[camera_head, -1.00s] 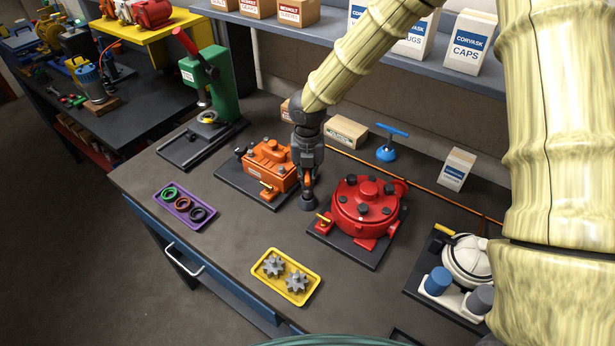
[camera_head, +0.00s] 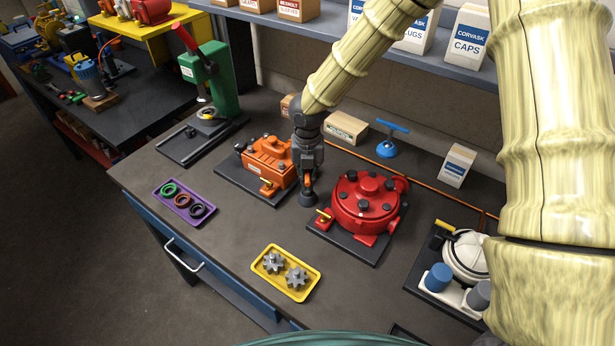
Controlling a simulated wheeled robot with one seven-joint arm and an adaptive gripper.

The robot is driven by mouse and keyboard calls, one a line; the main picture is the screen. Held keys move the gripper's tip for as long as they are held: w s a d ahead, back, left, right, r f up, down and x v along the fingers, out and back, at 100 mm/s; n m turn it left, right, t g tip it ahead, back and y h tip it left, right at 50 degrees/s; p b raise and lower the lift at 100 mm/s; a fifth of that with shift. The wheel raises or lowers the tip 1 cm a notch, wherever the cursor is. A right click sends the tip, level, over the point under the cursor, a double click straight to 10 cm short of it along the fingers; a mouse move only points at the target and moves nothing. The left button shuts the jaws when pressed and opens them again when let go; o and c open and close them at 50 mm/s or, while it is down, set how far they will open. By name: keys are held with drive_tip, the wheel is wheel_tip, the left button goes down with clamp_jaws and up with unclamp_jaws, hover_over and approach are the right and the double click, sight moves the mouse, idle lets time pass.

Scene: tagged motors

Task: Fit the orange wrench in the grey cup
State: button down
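My gripper (camera_head: 307,175) points down at the bench between the orange motor and the red motor. A small orange piece, seemingly the orange wrench (camera_head: 308,183), shows between its fingers, which look closed on it. The dark grey cup (camera_head: 308,200) stands on the bench directly below the fingertips. The wrench's lower end is hidden, at or inside the cup's mouth; I cannot tell how deep it sits.
The orange motor (camera_head: 268,157) is close on the left and the red motor (camera_head: 365,203) close on the right. A yellow gear tray (camera_head: 268,284) and a purple ring tray (camera_head: 170,207) lie in front. A blue-handled tool (camera_head: 386,150) stands behind. Bare bench lies in front of the cup.

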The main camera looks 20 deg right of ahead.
drive_tip(key=shift+f, duration=0.85)
drive_tip(key=c, duration=1.6)
unclamp_jaws()
drive_tip(key=shift+o, duration=0.2)
drive_tip(key=shift+r, duration=0.15)
drive_tip(key=shift+r+p, duration=2.9)
wheel_tip(320, 180, up, 12)
